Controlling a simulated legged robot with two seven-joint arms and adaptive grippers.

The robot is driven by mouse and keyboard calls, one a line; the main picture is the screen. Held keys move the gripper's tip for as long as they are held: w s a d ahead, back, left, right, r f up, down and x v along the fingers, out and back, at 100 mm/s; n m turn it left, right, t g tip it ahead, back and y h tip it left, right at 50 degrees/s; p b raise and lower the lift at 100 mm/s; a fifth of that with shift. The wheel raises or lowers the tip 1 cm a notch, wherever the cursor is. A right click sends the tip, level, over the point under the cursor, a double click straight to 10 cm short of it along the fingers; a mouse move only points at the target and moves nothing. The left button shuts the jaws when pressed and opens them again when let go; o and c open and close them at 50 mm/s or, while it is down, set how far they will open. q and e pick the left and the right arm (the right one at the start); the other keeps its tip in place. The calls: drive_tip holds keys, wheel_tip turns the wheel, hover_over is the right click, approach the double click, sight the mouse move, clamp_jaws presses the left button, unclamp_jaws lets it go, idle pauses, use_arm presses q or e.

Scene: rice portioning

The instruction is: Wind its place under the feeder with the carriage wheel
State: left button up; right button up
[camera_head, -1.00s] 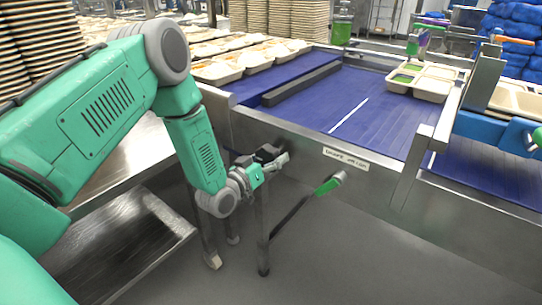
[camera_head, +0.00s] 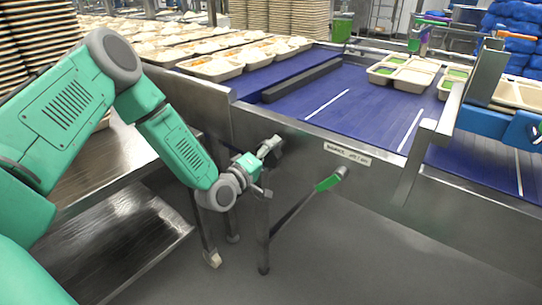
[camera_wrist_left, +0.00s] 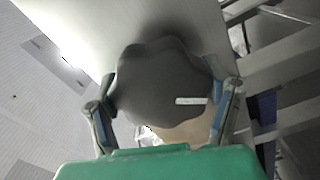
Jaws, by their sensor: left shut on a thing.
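The carriage wheel (camera_wrist_left: 165,85) is a dark, lobed hand knob with a small white mark on its right side in the left wrist view. My left gripper (camera_wrist_left: 168,100) is shut on it, with one finger against each side of its rim. In the head view my left gripper (camera_head: 268,160) is at the front wall of the conveyor, left of the label plate (camera_head: 347,154), and the wheel is hard to make out there. The feeder cannot be told apart for certain. My right gripper is not in view.
A lever with a green grip (camera_head: 330,183) sticks out just right of my left gripper. A blue belt (camera_head: 370,105) carries compartment trays (camera_head: 403,73). A steel table (camera_head: 120,165) stands at the left. The floor (camera_head: 350,260) in front is clear.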

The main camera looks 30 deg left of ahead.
use_arm(q)
drive_tip(key=n+b, duration=0.1)
drive_tip(key=n, duration=0.1)
drive_tip(key=f+n+b, duration=0.1)
drive_tip(key=n, duration=0.1)
drive_tip(key=shift+s+n, duration=0.2)
drive_tip(key=shift+n, duration=0.1)
drive_tip(key=n+b, duration=0.3)
drive_tip(key=n, duration=0.1)
drive_tip(key=shift+f+n, duration=0.1)
drive_tip(key=shift+n, duration=0.2)
drive_tip(key=n+b, duration=1)
drive_tip(key=shift+n, duration=0.4)
drive_tip(key=shift+n+b, duration=0.35)
drive_tip(key=shift+n, duration=0.45)
drive_tip(key=shift+w+n, duration=0.1)
drive_tip(key=shift+n, duration=1)
drive_tip(key=shift+r, duration=0.2)
drive_tip(key=o, duration=1.1)
drive_tip(key=shift+a+r, duration=0.1)
drive_tip(key=shift+r, duration=0.05)
